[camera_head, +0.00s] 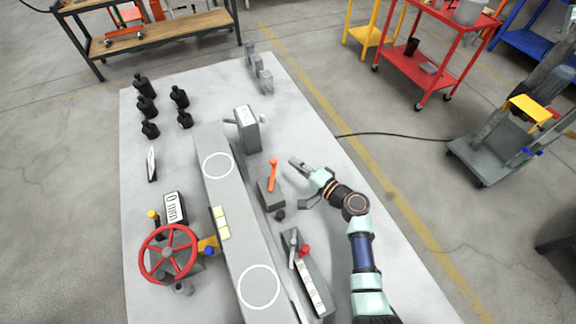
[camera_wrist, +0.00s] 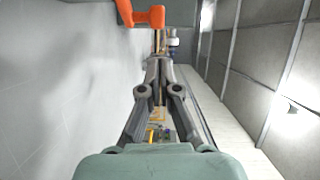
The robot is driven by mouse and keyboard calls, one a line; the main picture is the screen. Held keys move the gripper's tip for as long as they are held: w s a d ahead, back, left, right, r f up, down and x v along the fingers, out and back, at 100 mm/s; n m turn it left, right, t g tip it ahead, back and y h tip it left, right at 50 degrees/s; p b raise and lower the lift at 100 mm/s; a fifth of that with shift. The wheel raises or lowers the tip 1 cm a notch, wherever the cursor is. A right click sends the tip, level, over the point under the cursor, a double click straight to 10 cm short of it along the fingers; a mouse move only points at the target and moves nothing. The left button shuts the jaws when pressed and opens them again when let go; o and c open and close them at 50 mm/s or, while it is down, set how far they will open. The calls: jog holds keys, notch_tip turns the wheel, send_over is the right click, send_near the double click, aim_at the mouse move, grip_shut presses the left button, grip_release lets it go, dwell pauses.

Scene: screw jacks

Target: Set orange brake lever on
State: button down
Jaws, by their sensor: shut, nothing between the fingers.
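The orange brake lever (camera_head: 273,175) stands up from a small grey box (camera_head: 270,194) on the table, right of the long grey beam. In the wrist view the orange lever (camera_wrist: 150,17) shows at the top edge, partly cut off by the frame. My gripper (camera_head: 295,163) is to the right of the lever in the head view, apart from it. In the wrist view my gripper's fingers (camera_wrist: 158,62) are together with nothing between them.
The long grey beam (camera_head: 237,240) runs along the table. A red handwheel (camera_head: 168,254) is at left. A small lever with a red knob (camera_head: 304,251) and a labelled panel (camera_head: 311,287) are nearer. A grey upright box (camera_head: 248,130) stands behind. Black bottles (camera_head: 146,106) are at back left.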

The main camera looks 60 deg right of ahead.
jog(key=v, duration=0.3)
jog(key=p+v, duration=0.1)
jog(key=v, duration=0.3)
jog(key=p+v, duration=0.1)
jog(key=v, duration=0.2)
jog(key=shift+s+d, duration=0.3)
